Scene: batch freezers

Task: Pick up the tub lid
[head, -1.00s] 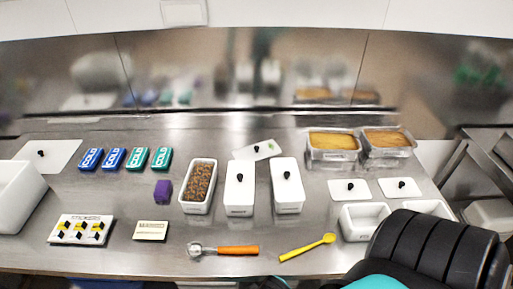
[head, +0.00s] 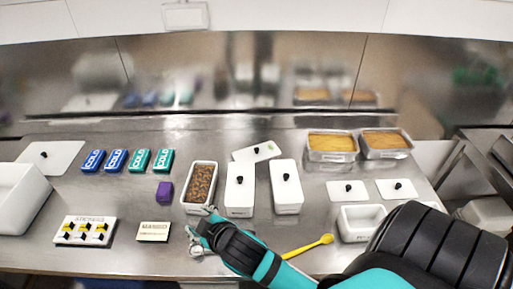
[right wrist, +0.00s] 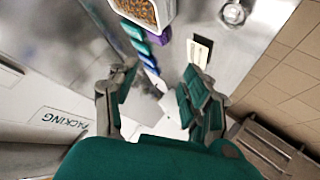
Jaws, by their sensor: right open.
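A white lid with a black knob and a small green mark (head: 257,151) lies at an angle on the steel counter, behind the white tubs. An open white tub (head: 184,208) with brown contents stands left of two lidded tubs; its corner also shows in the right wrist view (right wrist: 172,10). The lidded tubs, left (head: 240,202) and right (head: 287,200), each carry a black-knobbed lid. My right gripper (head: 200,222) is open and empty, over the front of the counter near the open tub. It also shows in the right wrist view (right wrist: 160,82). My left gripper is out of view.
A yellow spoon (head: 307,246) lies in front. Steel pans (head: 332,156), small lids (head: 348,190) and a white bin (head: 362,222) are right.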

